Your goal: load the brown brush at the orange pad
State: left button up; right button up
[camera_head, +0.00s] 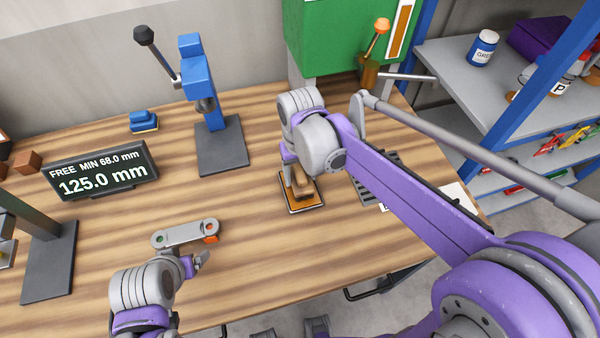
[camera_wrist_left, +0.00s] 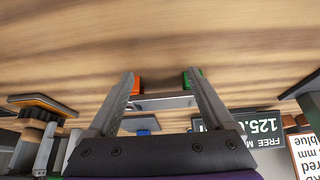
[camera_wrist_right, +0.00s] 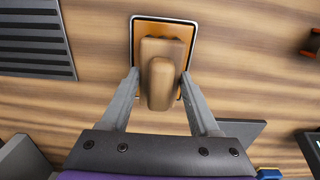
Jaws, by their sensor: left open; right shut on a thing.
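The brown brush (camera_wrist_right: 161,70) is a tan block with a raised grip. My right gripper (camera_wrist_right: 160,82) is shut on it, one finger on each side. The brush is over the orange pad (camera_wrist_right: 189,33), which has a dark rim. In the head view the pad (camera_head: 291,207) lies on the bench, with the brush (camera_head: 303,186) above it under my right arm. I cannot tell whether the brush touches the pad. My left gripper (camera_wrist_left: 160,82) is open over the bench, with a grey bar (camera_wrist_left: 160,103) with orange and green ends showing between its fingers.
A grey slotted plate (camera_head: 372,190) lies right of the pad. A blue press (camera_head: 205,95) stands behind. A display (camera_head: 100,170) reads "FREE MIN 68.0 mm 125.0 mm". A small blue block (camera_head: 144,121) sits at the back left. The wood between the pad and the grey bar is clear.

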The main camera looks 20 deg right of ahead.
aim_at(300, 171)
pick_arm(q)
jog(key=shift+s+f, duration=0.2)
jog(key=shift+f, duration=0.2)
pick_arm(e)
jog(key=shift+s+f, duration=0.1)
jog(key=shift+f, duration=0.35)
dwell(0.8)
pick_arm(q)
jog(key=shift+w+r+p, duration=0.4)
jog(key=shift+r+p, duration=0.1)
jog(key=shift+r, duration=0.35)
jog(key=shift+w+r+p, duration=0.45)
jog(key=shift+r+p, duration=0.1)
jog(key=shift+r, duration=0.35)
jog(key=shift+w+r+p, duration=0.4)
jog(key=shift+r+p, duration=0.1)
jog(key=shift+r, duration=0.35)
pick_arm(e)
jog(key=shift+r, duration=3.6)
pick_arm(q)
jog(key=shift+s, duration=0.15)
pick_arm(e)
jog(key=shift+f, duration=0.1)
